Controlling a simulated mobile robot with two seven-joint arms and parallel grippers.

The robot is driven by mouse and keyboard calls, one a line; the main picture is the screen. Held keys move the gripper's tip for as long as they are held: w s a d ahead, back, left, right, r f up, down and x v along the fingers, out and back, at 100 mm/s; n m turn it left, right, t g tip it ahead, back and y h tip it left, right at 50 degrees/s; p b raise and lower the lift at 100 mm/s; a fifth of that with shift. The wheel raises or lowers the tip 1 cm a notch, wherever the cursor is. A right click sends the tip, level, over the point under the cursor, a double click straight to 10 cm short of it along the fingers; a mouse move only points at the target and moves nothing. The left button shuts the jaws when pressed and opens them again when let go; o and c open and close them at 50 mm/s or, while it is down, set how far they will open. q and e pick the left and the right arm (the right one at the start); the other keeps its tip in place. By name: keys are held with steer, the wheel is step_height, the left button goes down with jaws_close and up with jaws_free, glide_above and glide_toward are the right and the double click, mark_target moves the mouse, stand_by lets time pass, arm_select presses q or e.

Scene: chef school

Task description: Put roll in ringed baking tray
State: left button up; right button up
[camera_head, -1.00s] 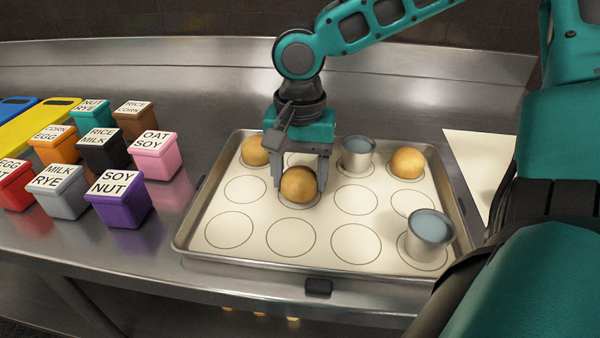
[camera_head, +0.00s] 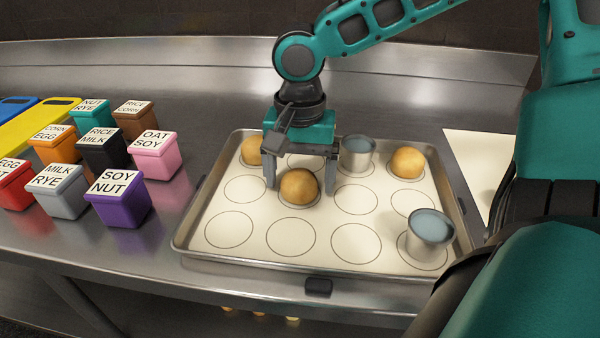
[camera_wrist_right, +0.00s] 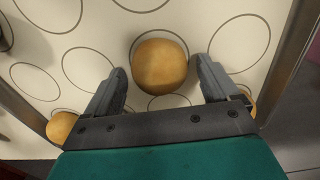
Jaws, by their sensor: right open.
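The baking tray (camera_head: 183,243) is lined with a white sheet printed with rings. A golden roll (camera_head: 298,187) sits in a middle-row ring of the tray. My right gripper (camera_head: 301,188) is open around this roll, with one finger on each side and a gap to each. The same roll (camera_wrist_right: 159,66) shows between the open fingers in the right wrist view. Another roll (camera_head: 251,150) is in the back-left ring, partly behind the gripper. A third roll (camera_head: 407,162) is in the back-right ring. My left gripper is not in view.
A metal cup (camera_head: 357,153) stands in a back ring and another cup (camera_head: 430,230) at the front right of the tray. Several labelled colored boxes, such as the purple SOY NUT box (camera_head: 122,205), stand left of the tray. The front-left rings are empty.

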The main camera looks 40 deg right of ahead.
mark_target(300, 171)
step_height(300, 171, up, 12)
steer(key=p, duration=0.3)
stand_by(0.6)
